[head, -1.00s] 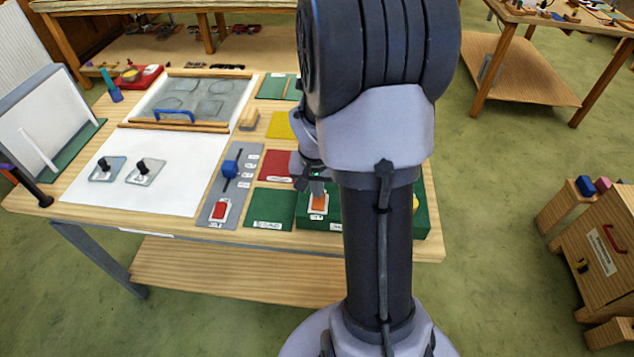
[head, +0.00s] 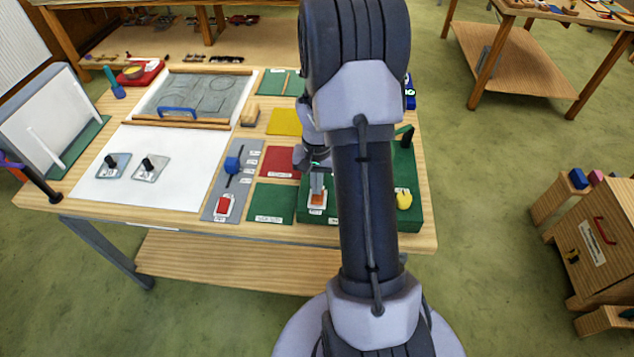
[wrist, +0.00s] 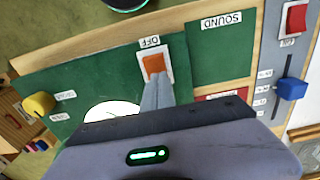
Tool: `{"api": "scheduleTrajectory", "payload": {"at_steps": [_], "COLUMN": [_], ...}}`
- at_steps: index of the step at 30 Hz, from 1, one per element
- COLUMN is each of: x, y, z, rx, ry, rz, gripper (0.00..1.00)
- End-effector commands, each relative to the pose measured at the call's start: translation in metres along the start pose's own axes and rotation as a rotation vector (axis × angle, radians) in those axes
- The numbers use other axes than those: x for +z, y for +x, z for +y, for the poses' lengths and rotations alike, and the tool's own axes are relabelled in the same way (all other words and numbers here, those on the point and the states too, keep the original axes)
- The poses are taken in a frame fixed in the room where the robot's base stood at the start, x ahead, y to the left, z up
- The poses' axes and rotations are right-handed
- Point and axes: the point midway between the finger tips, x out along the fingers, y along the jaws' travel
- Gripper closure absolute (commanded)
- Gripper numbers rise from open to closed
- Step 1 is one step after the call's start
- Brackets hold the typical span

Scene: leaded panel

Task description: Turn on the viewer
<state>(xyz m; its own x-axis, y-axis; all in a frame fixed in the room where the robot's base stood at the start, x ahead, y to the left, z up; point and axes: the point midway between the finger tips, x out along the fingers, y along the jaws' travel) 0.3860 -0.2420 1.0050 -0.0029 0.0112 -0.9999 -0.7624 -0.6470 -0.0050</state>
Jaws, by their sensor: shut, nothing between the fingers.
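An orange rocker switch (wrist: 154,64) in a white frame sits on a green box, with a label above it in the wrist view that appears to read OFF. It also shows in the head view (head: 317,198). My gripper (wrist: 156,80) is shut and empty, its fingertips at the switch's lower edge in the wrist view. I cannot tell whether they touch it. In the head view my gripper (head: 317,188) points down over the same switch. Which thing is the viewer is not clearly marked; part of the green box is hidden behind my arm.
A yellow knob (head: 404,199) is on the same green box (head: 415,222). To the left are a green SOUND plate (head: 272,204) and a grey panel with a red switch (head: 224,205) and blue slider (head: 233,164). An upright white board (head: 40,120) stands at the far left.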

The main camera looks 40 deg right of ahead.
Motion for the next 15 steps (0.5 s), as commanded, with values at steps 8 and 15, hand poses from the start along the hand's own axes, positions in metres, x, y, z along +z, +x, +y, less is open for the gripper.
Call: {"api": "scheduleTrajectory", "payload": {"at_steps": [8,15], "x": [0.015,0.025], "y": [0.010,0.010], "z": [0.002,0.002], "rx": [0.007,0.007], "ry": [-0.006,-0.003], "rz": [-0.020,-0.025], "gripper": [1.00,1.00]}}
